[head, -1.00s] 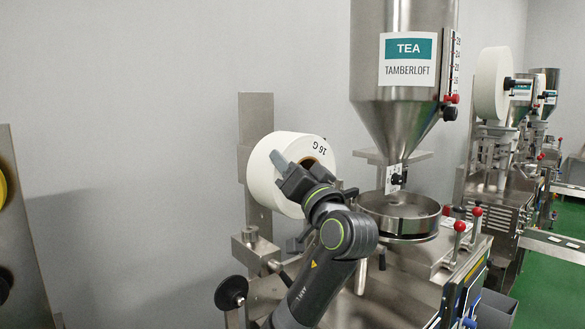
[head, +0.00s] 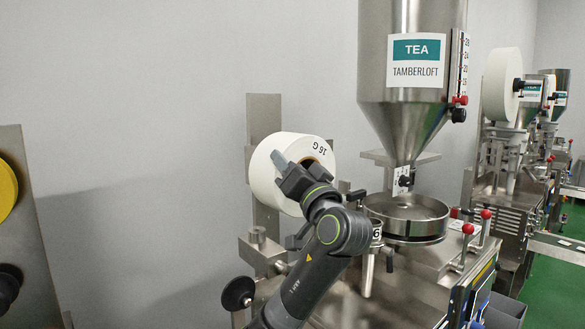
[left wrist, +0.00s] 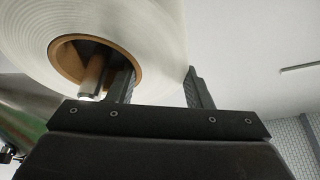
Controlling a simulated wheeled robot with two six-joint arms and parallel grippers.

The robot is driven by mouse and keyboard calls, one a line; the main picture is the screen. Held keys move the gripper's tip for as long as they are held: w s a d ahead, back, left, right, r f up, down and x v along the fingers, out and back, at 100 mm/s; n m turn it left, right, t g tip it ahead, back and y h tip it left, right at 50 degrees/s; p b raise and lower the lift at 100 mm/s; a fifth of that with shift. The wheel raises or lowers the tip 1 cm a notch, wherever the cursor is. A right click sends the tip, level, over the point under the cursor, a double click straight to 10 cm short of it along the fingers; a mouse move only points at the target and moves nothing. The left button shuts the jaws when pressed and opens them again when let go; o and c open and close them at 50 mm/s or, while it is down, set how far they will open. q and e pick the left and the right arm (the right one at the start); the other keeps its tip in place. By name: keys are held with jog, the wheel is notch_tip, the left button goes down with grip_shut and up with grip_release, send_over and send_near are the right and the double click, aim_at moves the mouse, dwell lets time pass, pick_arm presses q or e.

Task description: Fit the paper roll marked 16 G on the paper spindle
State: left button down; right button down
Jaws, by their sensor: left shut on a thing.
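The white paper roll marked 16 G (head: 265,175) is in front of the upright metal plate of the machine. My left gripper (head: 293,172) is shut on the roll's wall at the side facing me. In the left wrist view, one finger of the gripper (left wrist: 160,88) is inside the brown core and the other is outside the paper roll (left wrist: 160,25). A shiny metal rod end, seemingly the paper spindle (left wrist: 92,76), shows in the core opening. How far the roll is over it is hard to tell. My right gripper is not in view.
The upright metal plate (head: 263,112) stands behind the roll. The tea hopper (head: 412,115) and a round metal pan (head: 405,213) are to the right. A black hand knob (head: 238,293) is below. Bare wall lies to the left.

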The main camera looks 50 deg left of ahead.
pick_arm(q)
jog(key=shift+a+r, duration=0.15)
jog(key=shift+a, duration=0.2)
jog(key=c, duration=1.1)
grip_release()
jog(key=o, duration=0.5)
jog(key=shift+s+r, duration=0.1)
jog(key=shift+s, duration=0.35)
jog(key=shift+c, duration=0.2)
jog(key=shift+w, duration=0.1)
jog(key=shift+w+f, duration=0.1)
jog(key=shift+f, duration=0.15)
jog(key=b+v, duration=0.7)
jog(key=v, duration=1)
jog(key=shift+s+d, duration=0.2)
